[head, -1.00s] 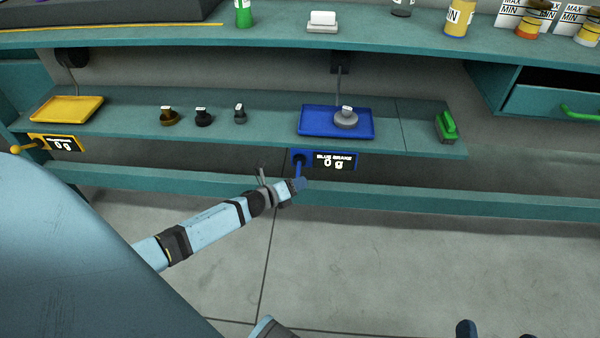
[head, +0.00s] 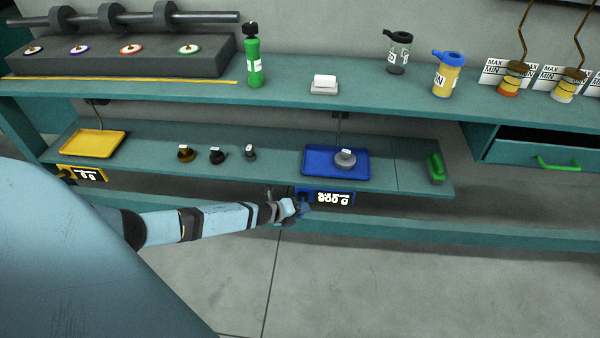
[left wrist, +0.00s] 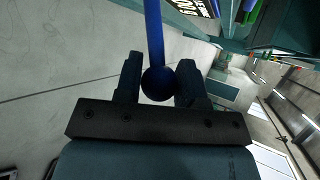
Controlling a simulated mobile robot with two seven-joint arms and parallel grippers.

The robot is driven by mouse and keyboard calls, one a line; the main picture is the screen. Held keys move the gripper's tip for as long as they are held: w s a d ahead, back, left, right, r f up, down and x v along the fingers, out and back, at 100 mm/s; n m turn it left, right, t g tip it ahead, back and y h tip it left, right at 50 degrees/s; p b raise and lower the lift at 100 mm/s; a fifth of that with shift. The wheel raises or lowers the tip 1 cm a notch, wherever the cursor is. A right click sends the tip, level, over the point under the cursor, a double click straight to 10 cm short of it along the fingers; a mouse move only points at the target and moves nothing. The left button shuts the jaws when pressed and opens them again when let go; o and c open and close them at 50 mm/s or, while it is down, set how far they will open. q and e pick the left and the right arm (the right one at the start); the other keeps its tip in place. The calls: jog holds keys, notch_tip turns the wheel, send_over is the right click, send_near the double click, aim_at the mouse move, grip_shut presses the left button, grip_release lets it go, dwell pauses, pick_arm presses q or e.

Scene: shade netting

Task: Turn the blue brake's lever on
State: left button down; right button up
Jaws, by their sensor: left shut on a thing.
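The blue brake has a blue tray (head: 318,172) on the lower shelf with a grey weight (head: 345,158) on it. Its display (head: 335,199) under the shelf edge shows a number of grams that looks like 900, the first digit being unclear. My left gripper (head: 298,207) is at the lever just left of the display and hides most of it in the head view. In the left wrist view the blue lever (left wrist: 154,35) ends in a round knob (left wrist: 159,83) between the two fingers of my left gripper (left wrist: 160,72), which is shut on it. My right gripper is out of view.
A yellow tray (head: 92,144) and three small dark weights (head: 216,156) stand on the lower shelf (head: 270,165). A green-handled block (head: 436,168) sits at its right end. A teal rail (head: 420,233) runs below. Bottles stand on the upper shelf. The floor in front is clear.

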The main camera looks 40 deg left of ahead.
pick_arm(q)
jog(key=shift+w+a+r+p, duration=0.2)
jog(key=shift+w+r, duration=0.1)
jog(key=shift+r, duration=0.15)
jog(key=shift+w+a+r+p, duration=0.15)
jog(key=shift+w+r, duration=0.1)
jog(key=shift+r, duration=0.15)
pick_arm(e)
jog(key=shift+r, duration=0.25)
pick_arm(q)
jog(key=shift+w+r, duration=0.1)
jog(key=shift+r, duration=0.05)
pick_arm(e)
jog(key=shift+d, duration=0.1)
pick_arm(q)
jog(key=c, duration=0.8)
grip_release()
jog(key=shift+o, duration=0.2)
jog(key=shift+s, duration=0.25)
jog(key=p+v, duration=0.1)
jog(key=v, duration=1.2)
jog(key=shift+s+p, duration=0.3)
jog(key=shift+p, duration=0.1)
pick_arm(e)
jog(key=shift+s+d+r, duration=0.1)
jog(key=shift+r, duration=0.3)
pick_arm(q)
jog(key=shift+a, duration=0.1)
